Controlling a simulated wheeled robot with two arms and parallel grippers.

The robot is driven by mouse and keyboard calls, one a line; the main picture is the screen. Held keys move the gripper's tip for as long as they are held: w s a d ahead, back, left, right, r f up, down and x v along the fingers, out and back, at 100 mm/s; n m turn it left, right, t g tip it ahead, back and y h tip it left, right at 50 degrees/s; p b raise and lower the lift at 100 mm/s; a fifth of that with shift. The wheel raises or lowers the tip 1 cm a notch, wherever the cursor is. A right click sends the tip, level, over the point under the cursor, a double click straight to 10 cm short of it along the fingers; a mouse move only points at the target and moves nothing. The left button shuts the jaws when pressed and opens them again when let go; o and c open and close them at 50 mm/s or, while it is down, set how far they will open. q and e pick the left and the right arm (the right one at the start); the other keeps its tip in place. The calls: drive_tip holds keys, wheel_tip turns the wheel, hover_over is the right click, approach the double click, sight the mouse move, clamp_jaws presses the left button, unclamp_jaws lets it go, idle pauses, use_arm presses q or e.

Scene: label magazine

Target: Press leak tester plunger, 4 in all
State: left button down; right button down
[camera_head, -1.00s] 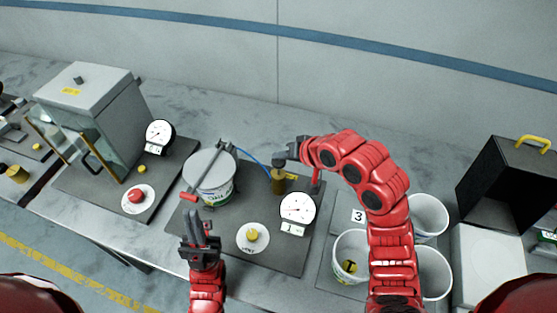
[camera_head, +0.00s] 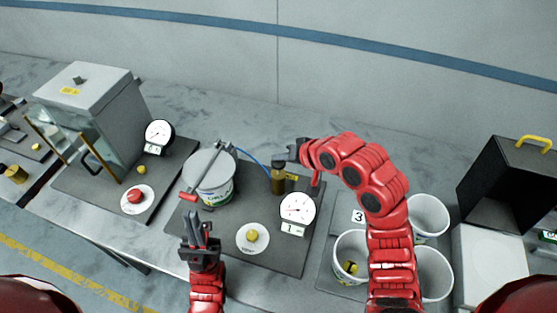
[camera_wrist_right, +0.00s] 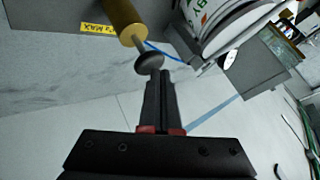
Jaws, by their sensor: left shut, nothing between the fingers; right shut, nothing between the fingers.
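The leak tester plunger is a brass cylinder (camera_head: 278,182) on the dark middle plate; a blue hose runs to it. In the right wrist view the brass cylinder (camera_wrist_right: 122,18) has a short pale rod and a dark round knob (camera_wrist_right: 149,62). My right gripper (camera_head: 286,156) is shut and empty above the plunger. In the wrist view its fingertips (camera_wrist_right: 158,74) are at the knob; I cannot tell whether they touch. My left gripper (camera_head: 203,222) is shut and empty, in front of the lidded chamber pot (camera_head: 210,180). A round gauge (camera_head: 297,208) stands beside the plunger.
A yellow button (camera_head: 252,236) sits on the same plate. A glass-fronted cabinet (camera_head: 95,110), a second gauge (camera_head: 159,136) and a red button (camera_head: 136,196) are at the left. White tubs (camera_head: 430,218) and a black box (camera_head: 510,185) are at the right.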

sight(281, 166)
drive_tip(key=shift+s+f+b, duration=0.15)
drive_tip(key=shift+f+b, duration=0.75)
drive_tip(key=shift+f, duration=0.7)
idle(1.1)
drive_tip(key=shift+w+r+p, duration=0.15)
drive_tip(key=shift+r+p, duration=0.5)
drive_tip(key=shift+r, duration=0.5)
drive_tip(key=shift+w+r+p, duration=0.15)
drive_tip(key=shift+r+p, duration=0.5)
drive_tip(key=shift+r, duration=0.6)
drive_tip(key=shift+r+p, duration=1.4)
drive_tip(key=shift+r, duration=1.1)
drive_tip(key=shift+f, duration=0.1)
